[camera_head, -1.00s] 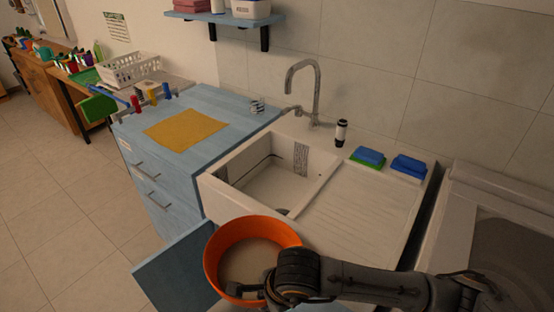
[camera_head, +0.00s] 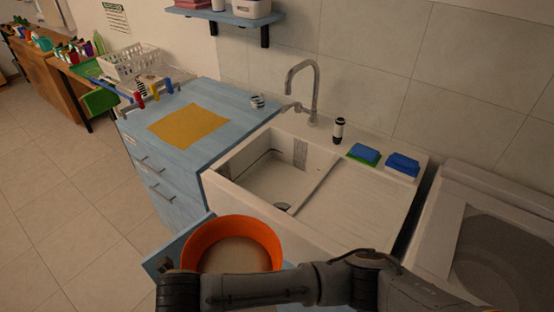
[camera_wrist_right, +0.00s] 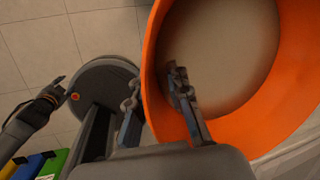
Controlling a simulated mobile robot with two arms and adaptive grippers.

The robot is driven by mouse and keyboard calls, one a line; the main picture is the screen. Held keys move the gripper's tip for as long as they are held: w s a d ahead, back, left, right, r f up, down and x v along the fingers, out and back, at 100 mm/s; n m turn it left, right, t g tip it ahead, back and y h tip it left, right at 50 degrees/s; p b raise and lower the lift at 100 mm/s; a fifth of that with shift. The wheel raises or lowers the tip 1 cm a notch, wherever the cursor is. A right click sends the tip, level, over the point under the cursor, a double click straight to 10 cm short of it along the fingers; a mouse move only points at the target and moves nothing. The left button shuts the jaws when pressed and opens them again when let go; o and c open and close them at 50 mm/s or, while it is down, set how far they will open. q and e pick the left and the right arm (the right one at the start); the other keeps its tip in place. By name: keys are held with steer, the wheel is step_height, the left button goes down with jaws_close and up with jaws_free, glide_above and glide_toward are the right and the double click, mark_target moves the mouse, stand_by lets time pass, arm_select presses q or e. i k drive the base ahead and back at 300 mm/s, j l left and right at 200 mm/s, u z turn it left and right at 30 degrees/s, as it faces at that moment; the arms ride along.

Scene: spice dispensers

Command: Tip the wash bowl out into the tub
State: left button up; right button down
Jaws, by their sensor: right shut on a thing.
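The wash bowl is an orange round bowl (camera_head: 275,243) with cloudy greyish-beige content, at the bottom middle of the head view. It is held roughly level in front of the sink cabinet, left of the sink's front edge. My right gripper (camera_wrist_right: 157,108) is shut on its rim, one finger inside and one outside. The white sink basin (camera_head: 245,202) is behind and right of the bowl; a white tub-like unit (camera_head: 455,200) with a grey interior is at far right. I cannot tell which is the tub. My left gripper (camera_wrist_right: 50,95) shows small in the right wrist view, its opening unclear.
A chrome faucet (camera_head: 316,92) rises behind the basin. A dark-and-white bottle (camera_head: 338,131) and blue sponges (camera_head: 402,164) stand on the sink's back ledge. A yellow cloth (camera_head: 190,126) lies on the blue counter. A blue panel (camera_head: 160,256) juts out beside the bowl.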

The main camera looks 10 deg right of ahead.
mark_target(349, 204)
steer(key=i, duration=1)
